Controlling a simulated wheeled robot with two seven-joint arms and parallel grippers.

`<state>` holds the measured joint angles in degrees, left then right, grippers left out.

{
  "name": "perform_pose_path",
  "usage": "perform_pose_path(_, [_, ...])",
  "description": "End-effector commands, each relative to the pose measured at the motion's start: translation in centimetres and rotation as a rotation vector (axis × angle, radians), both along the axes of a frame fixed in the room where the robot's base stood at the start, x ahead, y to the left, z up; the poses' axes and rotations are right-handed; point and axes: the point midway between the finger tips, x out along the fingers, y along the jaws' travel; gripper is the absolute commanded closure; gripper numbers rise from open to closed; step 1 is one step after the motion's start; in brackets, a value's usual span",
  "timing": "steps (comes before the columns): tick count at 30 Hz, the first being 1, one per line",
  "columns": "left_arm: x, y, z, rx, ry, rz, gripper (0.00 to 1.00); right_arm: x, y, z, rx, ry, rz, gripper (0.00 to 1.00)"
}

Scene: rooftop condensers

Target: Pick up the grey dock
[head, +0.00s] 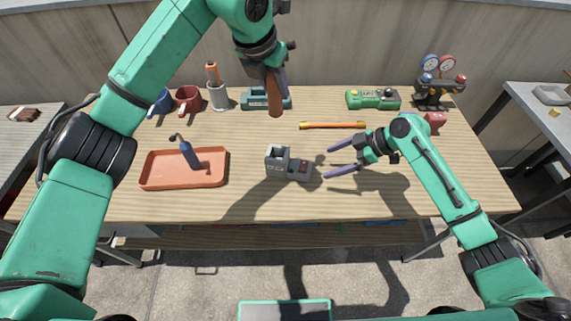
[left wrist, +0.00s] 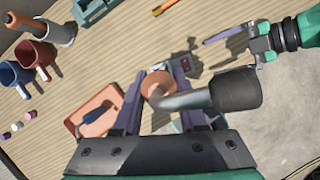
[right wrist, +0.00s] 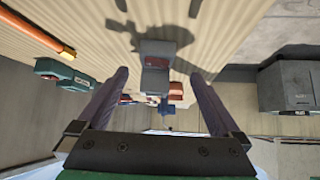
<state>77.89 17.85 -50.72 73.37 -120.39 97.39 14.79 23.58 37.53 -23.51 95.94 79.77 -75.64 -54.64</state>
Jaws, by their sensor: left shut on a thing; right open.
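The grey dock (head: 278,163), with an upright holder and a red switch, stands on the table's front middle. It also shows ahead of the fingers in the right wrist view (right wrist: 156,68) and partly hidden in the left wrist view (left wrist: 181,66). My right gripper (head: 328,161) is open and empty, just right of the dock, its fingers pointing toward it. My left gripper (head: 273,78) is high above the table and shut on a bent-necked tool (left wrist: 180,102) with a brown end and a dark cylinder. The brown part points down in the head view.
An orange tray (head: 150,183) holding a blue bottle-like torch (head: 189,152) is at left. Mugs, a teal case and an orange-yellow rod (head: 332,125) lie behind. A green device (head: 373,99) and gauges (head: 438,92) stand back right. Table right of my right gripper is partly clear.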

Motion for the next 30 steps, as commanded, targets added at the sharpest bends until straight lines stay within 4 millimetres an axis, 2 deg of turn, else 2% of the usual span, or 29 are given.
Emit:
perform_pose_path(3, [0.0,0.0,0.0,0.0,-0.001,0.0,1.0,0.5,2.0,-1.9,0.003,0.001,-0.001,0.0])
perform_pose_path(15, [0.0,0.0,0.1,0.0,-0.001,0.0,1.0,1.9,6.3,-6.5,0.002,-0.002,-0.003,0.0])
perform_pose_path(22, [0.0,0.0,0.1,0.0,-0.001,0.0,1.0,2.0,6.6,-6.8,0.0,-0.003,-0.003,0.0])
perform_pose_path(23, [0.0,0.0,0.0,0.0,-0.001,0.0,1.0,2.0,6.6,-6.8,0.0,-0.003,-0.003,0.08])
perform_pose_path(27, [0.0,0.0,0.0,0.0,-0.001,0.0,1.0,2.0,6.5,-6.8,0.0,-0.002,-0.004,0.61])
perform_pose_path(30, [0.0,0.0,0.1,0.0,-0.001,0.0,1.0,2.0,6.6,-6.7,0.002,-0.004,-0.004,0.95])
